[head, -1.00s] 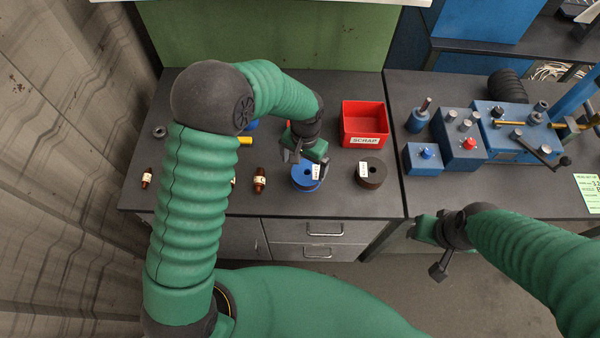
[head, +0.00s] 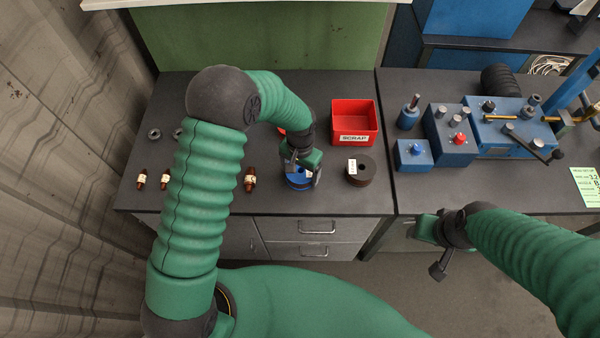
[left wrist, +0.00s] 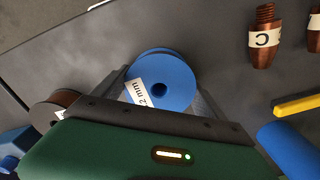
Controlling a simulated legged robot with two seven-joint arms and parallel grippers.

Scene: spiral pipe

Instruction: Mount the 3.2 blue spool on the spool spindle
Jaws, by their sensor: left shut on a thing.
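The blue spool (head: 297,182) stands on the left bench near its front edge. It also shows in the left wrist view (left wrist: 172,72), with a white label on which "2 mm" is readable; the rest of the label is hidden. My left gripper (head: 302,176) is around the spool, with one finger on each side, shut on it. A small blue base with an upright pin (head: 409,112), which looks like the spool spindle, stands on the right bench. My right gripper (head: 436,252) hangs in front of the right bench, apart from everything; its jaws are unclear.
A dark brown spool (head: 360,170) sits just right of the blue one. A red SCRAP bin (head: 354,122) stands behind it. Several copper nozzles (head: 250,180) stand to the left. A blue machine (head: 510,130) with a crank and a blue button box (head: 413,155) fill the right bench.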

